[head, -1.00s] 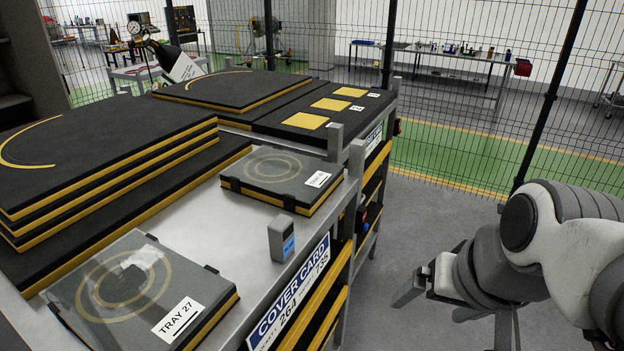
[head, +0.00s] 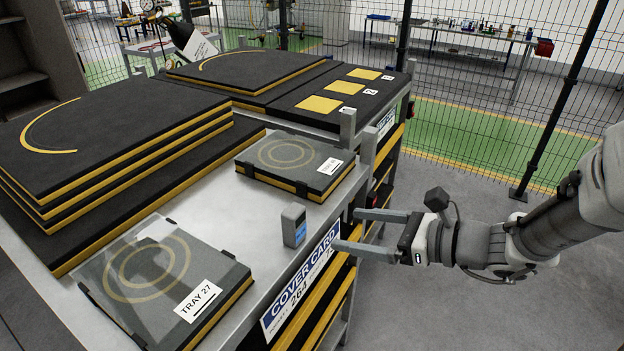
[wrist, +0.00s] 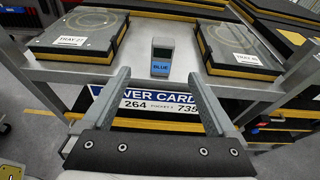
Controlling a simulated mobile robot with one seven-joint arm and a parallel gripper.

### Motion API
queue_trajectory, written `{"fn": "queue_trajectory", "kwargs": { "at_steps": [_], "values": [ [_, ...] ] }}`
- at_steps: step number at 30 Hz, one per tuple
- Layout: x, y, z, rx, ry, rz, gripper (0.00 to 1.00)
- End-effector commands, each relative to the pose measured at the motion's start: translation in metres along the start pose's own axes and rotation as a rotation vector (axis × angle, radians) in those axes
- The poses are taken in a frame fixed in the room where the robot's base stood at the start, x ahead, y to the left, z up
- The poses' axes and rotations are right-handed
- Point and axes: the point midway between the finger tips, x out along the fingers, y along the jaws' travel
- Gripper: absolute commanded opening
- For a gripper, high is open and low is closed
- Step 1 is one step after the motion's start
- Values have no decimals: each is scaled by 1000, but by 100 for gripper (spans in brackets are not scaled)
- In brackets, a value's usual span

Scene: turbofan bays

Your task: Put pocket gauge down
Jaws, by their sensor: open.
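The pocket gauge (head: 294,225) is a small grey box with a dark display and a blue label. It stands upright on the grey metal cart top (head: 262,215), near the front edge, between two trays. My gripper (head: 347,230) is open and empty, just off the cart's edge, with its fingers pointing at the gauge but apart from it. In the wrist view the gauge (wrist: 162,57) shows its "BLUE" label beyond and between the open fingertips (wrist: 157,78).
Tray 27 (head: 198,300) lies at the near left and another covered tray (head: 322,187) lies beyond the gauge. Stacked black-and-yellow foam boards (head: 60,180) fill the left. A "COVER CARD" sign (head: 300,285) hangs on the cart's front. A mesh fence (head: 480,130) stands behind.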

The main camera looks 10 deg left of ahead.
Motion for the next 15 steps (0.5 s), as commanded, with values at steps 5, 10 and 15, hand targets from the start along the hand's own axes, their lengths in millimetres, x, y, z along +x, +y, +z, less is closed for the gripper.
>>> {"fn": "queue_trajectory", "kwargs": {
  "at_steps": [5,10,15],
  "values": [
    [23,0,1,16,-11,-1,92],
    [61,0,1,14,-9,1,92],
    [96,-1,1,13,-8,-1,92]
  ]
}}
